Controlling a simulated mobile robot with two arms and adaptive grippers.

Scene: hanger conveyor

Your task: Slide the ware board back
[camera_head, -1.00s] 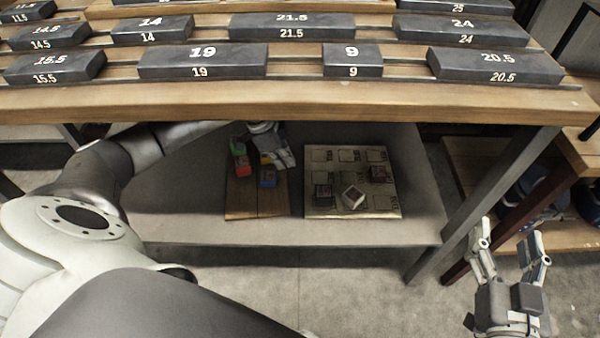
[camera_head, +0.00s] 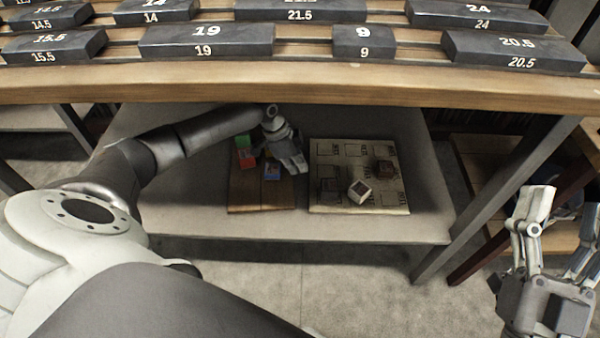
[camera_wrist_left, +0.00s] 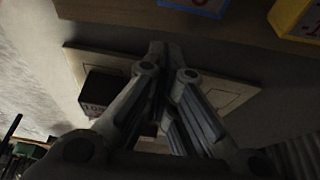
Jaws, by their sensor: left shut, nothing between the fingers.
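A brown wooden board (camera_head: 244,200) lies on the grey lower shelf, with coloured blocks on its far part. A pale board (camera_head: 390,202) printed with squares lies to its right and carries a few small cubes. I cannot tell which one is the ware board. My left gripper (camera_head: 298,170) is shut and empty, reaching down over the gap between the boards. In the left wrist view its closed fingertips (camera_wrist_left: 164,48) overlap the edge of the pale board (camera_wrist_left: 100,61); I cannot tell whether they touch it. My right gripper (camera_head: 565,204) is open and empty at the right.
A wooden tabletop (camera_head: 300,90) with numbered dark blocks (camera_head: 205,40) overhangs the shelf (camera_head: 190,215). A grey table leg (camera_head: 500,195) stands between the shelf and my right gripper. The shelf is bare left of the brown board.

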